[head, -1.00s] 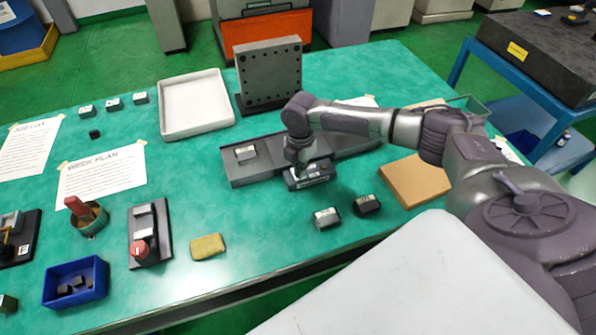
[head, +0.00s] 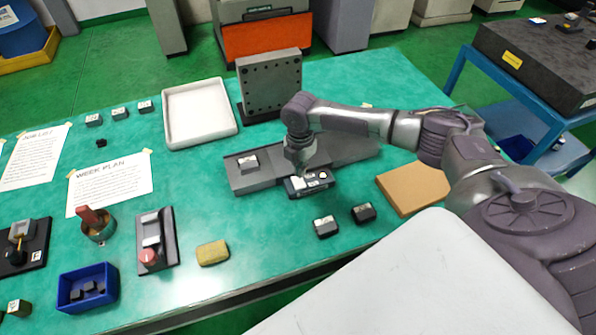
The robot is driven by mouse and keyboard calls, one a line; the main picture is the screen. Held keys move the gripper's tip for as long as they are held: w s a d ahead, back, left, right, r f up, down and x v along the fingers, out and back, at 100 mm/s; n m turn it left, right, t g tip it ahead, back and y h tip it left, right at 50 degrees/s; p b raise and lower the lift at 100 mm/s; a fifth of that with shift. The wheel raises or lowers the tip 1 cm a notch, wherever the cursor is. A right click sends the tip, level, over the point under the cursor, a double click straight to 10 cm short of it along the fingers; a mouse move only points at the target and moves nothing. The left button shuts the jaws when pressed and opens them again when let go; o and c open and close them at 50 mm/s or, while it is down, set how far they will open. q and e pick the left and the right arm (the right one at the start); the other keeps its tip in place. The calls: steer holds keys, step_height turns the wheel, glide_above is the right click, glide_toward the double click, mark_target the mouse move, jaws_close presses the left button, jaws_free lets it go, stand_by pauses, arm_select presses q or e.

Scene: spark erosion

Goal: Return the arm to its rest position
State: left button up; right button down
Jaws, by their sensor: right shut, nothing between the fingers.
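My right arm comes in from the right and reaches over the table. Its gripper (head: 308,184) points down above the front edge of the grey rail (head: 346,154). The fingertips are hidden under the wrist and the dark body, and I see nothing held. Two dark labelled blocks (head: 325,227) (head: 363,213) stand on the green table in front of it, apart from the gripper. Another labelled block (head: 248,163) sits on the rail to the left. My left gripper is not in view.
A dark upright plate with holes (head: 270,84) stands behind the rail, close to the arm. A white tray (head: 199,140) lies left of it. A blue bin (head: 87,306) and a yellow sponge (head: 213,252) are front left.

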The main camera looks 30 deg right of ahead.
step_height(320, 180, up, 2)
steer(key=shift+r+p, duration=0.1)
steer(key=shift+p, duration=0.7)
